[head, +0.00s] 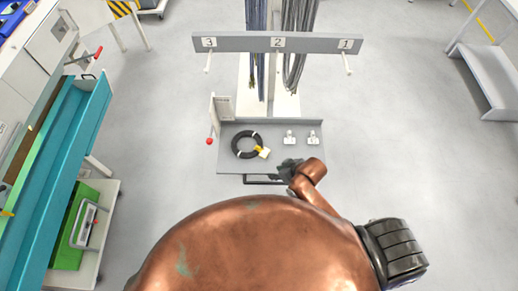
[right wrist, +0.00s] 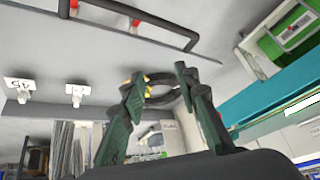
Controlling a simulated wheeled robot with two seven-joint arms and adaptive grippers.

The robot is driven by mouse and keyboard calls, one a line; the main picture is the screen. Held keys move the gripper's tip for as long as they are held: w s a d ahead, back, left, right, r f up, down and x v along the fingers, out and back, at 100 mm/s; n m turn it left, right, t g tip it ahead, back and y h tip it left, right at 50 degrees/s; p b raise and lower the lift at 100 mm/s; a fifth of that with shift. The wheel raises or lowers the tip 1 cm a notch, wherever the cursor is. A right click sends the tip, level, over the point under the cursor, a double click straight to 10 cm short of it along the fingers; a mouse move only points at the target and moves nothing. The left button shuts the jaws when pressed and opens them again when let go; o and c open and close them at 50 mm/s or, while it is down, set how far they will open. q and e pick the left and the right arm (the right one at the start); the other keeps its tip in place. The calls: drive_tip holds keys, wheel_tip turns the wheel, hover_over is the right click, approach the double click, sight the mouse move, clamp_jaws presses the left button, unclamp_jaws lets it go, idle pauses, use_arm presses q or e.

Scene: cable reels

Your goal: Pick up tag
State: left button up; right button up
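A black cable coil (head: 246,144) lies on the grey shelf of the reel stand, with a pale tag (head: 264,152) and a yellow piece at its lower right edge. Two small white tags (head: 290,138) (head: 313,138) sit apart on the shelf to the right of the coil. My right gripper (head: 288,166) is at the shelf's front edge, just below the white tags. In the right wrist view its two fingers (right wrist: 160,86) are spread, with the coil (right wrist: 163,79) showing between and beyond them. The white tags (right wrist: 75,92) also show there, left of the fingers. My left gripper is out of view.
The stand's grey crossbar (head: 240,43) carries labels 3, 2 and 1, with hanging cables behind. A red-knobbed lever (head: 209,141) is at the shelf's left. A teal drawer (head: 70,150) is at far left.

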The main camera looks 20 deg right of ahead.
drive_tip(key=w+a+n+y, duration=0.1)
drive_tip(key=w+a+n, duration=0.1)
drive_tip(key=w+a, duration=0.3)
drive_tip(key=n+g+h, duration=0.1)
drive_tip(key=g, duration=0.1)
approach(259, 147)
drive_tip(key=f, duration=0.1)
drive_tip(key=shift+w+f, duration=0.2)
drive_tip(key=shift+f, duration=0.3)
drive_tip(key=x, duration=0.4)
drive_tip(key=p+x, duration=0.1)
drive_tip(key=x, duration=0.2)
drive_tip(key=shift+a+r, duration=0.1)
drive_tip(key=shift+a, duration=0.15)
drive_tip(key=shift+c, duration=0.6)
clamp_jaws()
